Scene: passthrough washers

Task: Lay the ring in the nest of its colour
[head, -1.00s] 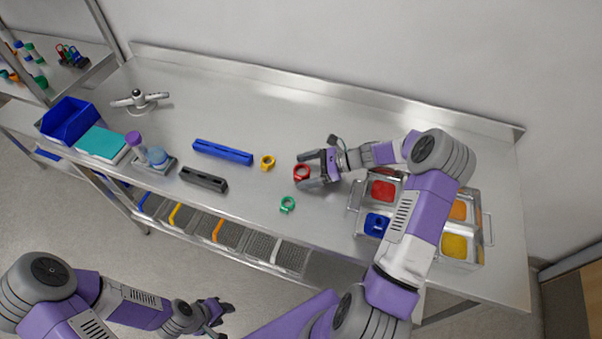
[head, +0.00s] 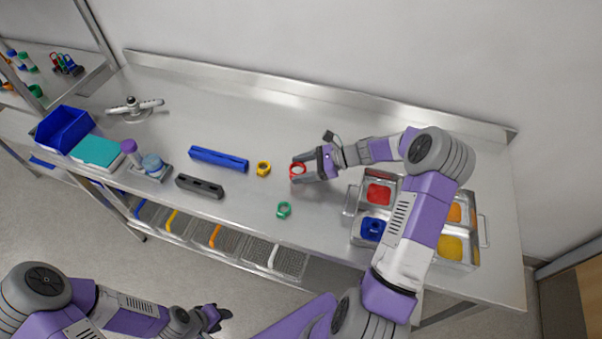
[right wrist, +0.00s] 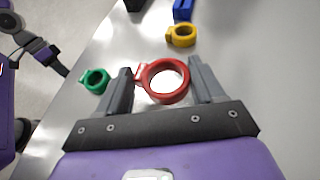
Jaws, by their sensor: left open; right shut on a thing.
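The red ring (head: 297,170) is between the fingers of my right gripper (head: 303,170), which is shut on it; in the right wrist view the red ring (right wrist: 164,81) shows between both fingers, with its small tab to the left. The tray (head: 347,205) on the right holds coloured nests: a red nest (head: 378,194), an orange nest (head: 454,213), a yellow nest (head: 450,247) and one with a blue ring (head: 372,228) in it. My arm hides part of the tray. My left gripper (head: 222,316) is open and empty, away from the bench at the lower left.
A yellow ring (head: 263,169) and a green ring (head: 283,210) lie on the bench near my right gripper. A blue bar (head: 218,158) and a dark bar (head: 200,187) lie further left. A blue bin (head: 65,127) stands at the far left.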

